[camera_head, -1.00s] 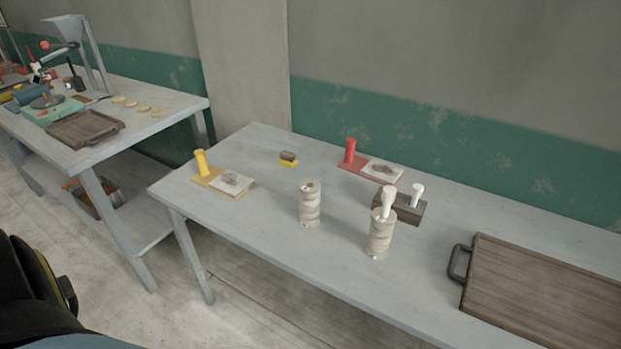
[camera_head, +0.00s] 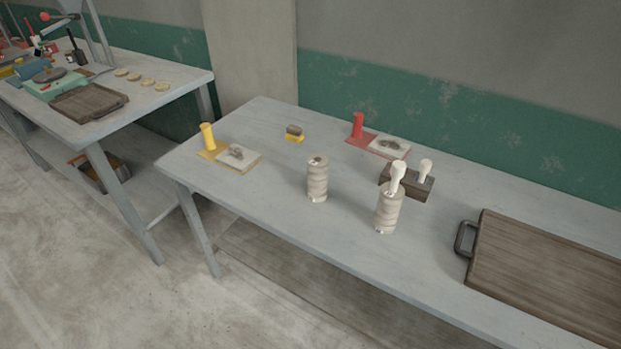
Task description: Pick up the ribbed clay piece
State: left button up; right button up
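I cannot tell for sure which thing is the ribbed clay piece. Two upright beige cylinders with bands around them stand on the near table: one in the middle (camera_head: 317,182), and one to its right (camera_head: 386,214) with a white rounded piece (camera_head: 397,177) at its top. A small brown block (camera_head: 294,130) sits on a yellow base farther back. Greyish lumps lie on two pale pads, one by the yellow post (camera_head: 208,137) and one by the red post (camera_head: 358,126). Neither gripper is in view.
A dark block (camera_head: 418,189) with a white knob stands behind the right cylinder. A wooden board (camera_head: 550,270) with a dark handle covers the table's right part. The table's (camera_head: 260,200) front left is clear. Another table (camera_head: 150,105) with a tray (camera_head: 88,102) stands left.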

aim_at(317, 164)
jog(key=z, duration=0.15)
jog(key=k, duration=1)
jog(key=u, duration=1.45)
jog(key=i, duration=0.9)
jog(key=z, duration=0.55)
jog(key=i, duration=0.7)
jog(key=z, duration=0.7)
